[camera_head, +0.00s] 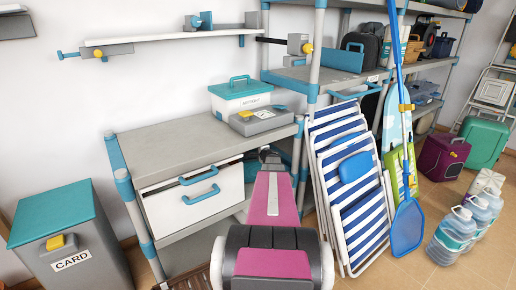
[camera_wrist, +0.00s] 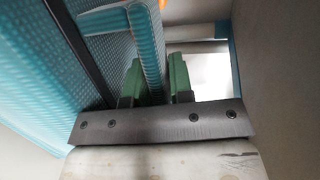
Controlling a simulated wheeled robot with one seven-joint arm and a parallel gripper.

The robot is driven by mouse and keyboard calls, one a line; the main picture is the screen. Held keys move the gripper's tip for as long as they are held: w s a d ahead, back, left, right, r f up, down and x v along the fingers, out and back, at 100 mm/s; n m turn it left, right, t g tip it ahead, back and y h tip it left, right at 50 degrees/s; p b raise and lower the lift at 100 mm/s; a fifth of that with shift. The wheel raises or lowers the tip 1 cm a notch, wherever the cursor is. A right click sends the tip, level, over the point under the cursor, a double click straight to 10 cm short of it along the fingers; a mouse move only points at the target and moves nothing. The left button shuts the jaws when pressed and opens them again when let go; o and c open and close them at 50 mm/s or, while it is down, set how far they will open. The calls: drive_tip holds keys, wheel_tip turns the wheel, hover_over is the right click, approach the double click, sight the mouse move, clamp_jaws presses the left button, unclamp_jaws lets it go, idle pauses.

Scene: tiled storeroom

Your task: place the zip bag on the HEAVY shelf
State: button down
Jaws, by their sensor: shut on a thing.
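In the wrist view my gripper (camera_wrist: 157,70) has its green fingers shut on a narrow, rounded teal part of the zip bag (camera_wrist: 95,45). The bag has a dotted teal surface with a dark band across it, and it fills the left of that view. An orange bit shows at the top edge. In the head view my pink arm reaches to the right end of the low grey shelf unit (camera_head: 200,130), and the gripper and bag are largely hidden there. A small pale label (camera_head: 375,78) sits on the taller rack; I cannot read it, and no HEAVY sign is legible.
A white drawer with teal handles (camera_head: 165,210) stands under the low unit's top. A teal-lidded box (camera_head: 222,104) and a grey case (camera_head: 262,121) stand on top. Right are a striped folding chair (camera_head: 335,150), a blue net (camera_head: 407,228) and water bottles (camera_head: 452,235). A CARD bin (camera_head: 85,262) stands left.

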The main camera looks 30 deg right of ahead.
drive_tip(key=shift+f, duration=0.1)
drive_tip(key=c, duration=1)
unclamp_jaws()
drive_tip(key=shift+f, duration=0.1)
drive_tip(key=shift+s, duration=0.1)
drive_tip(key=v, duration=1.2)
